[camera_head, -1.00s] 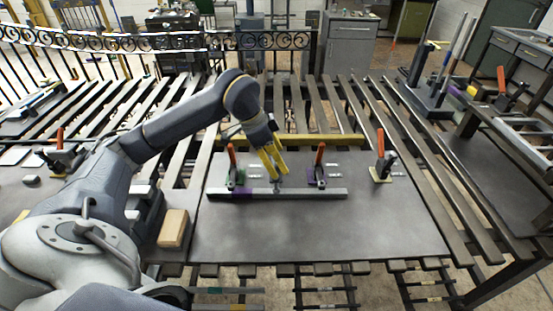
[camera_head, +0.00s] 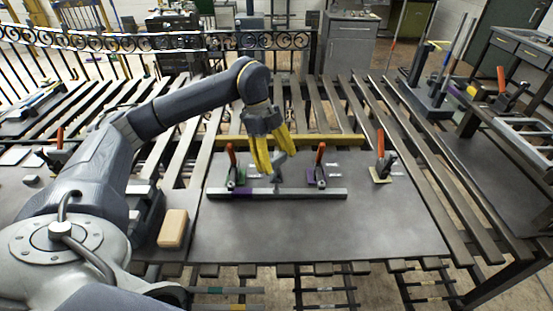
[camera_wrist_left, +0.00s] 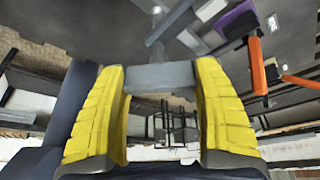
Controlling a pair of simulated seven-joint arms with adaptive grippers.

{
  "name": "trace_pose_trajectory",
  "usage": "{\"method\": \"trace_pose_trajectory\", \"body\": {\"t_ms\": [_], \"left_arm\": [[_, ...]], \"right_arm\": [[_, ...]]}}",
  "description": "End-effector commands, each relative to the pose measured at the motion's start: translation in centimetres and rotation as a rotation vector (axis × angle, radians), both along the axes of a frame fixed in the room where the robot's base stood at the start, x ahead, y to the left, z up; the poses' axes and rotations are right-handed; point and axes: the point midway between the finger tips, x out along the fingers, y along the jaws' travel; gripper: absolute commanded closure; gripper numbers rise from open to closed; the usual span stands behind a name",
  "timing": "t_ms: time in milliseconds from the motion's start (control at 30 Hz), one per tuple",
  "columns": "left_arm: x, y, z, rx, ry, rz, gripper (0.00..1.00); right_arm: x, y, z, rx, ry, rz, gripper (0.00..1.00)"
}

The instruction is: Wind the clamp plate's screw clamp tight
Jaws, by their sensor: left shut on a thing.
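The dark clamp plate (camera_head: 310,230) lies on the slatted table. The small grey screw clamp (camera_head: 277,181) stands upright between two orange-handled clamps, by the bar's middle. My left gripper (camera_head: 265,170) has yellow fingers, one on each side of the screw clamp's grey crossbar handle. In the left wrist view the handle (camera_wrist_left: 160,76) sits between the fingertips, touching both, with its spindle (camera_wrist_left: 157,50) running away from it. My left gripper is shut on this handle. The fingers partly hide it in the head view. My right gripper is not in view.
Orange-handled clamps stand left (camera_head: 231,155) and right (camera_head: 319,155) of the screw clamp, close to the fingers. Another (camera_head: 381,145) stands farther right. A tan block (camera_head: 173,228) lies at the plate's left edge. The plate's front is clear.

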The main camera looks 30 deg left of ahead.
Motion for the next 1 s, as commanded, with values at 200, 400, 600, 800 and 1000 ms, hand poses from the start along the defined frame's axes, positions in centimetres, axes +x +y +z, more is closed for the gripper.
{"method": "trace_pose_trajectory", "body": {"t_ms": [200, 400, 600, 800, 1000], "left_arm": [[0.13, 0.02, 0.13, 0.002, -0.001, -0.203, 0.61], [0.08, -0.03, 0.12, 0.001, 0.0, -0.393, 0.61], [0.09, -0.01, 0.14, 0.001, -0.001, -0.584, 0.61], [0.07, -0.04, 0.12, 0.002, -0.001, -0.774, 0.61], [0.09, -0.05, 0.15, 0.002, -0.001, -0.964, 0.62]], "right_arm": [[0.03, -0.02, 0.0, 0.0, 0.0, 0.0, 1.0], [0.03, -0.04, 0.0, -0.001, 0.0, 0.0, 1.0], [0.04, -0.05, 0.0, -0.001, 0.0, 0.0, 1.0], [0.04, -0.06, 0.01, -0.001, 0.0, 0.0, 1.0], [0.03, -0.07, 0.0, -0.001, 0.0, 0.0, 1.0]]}}
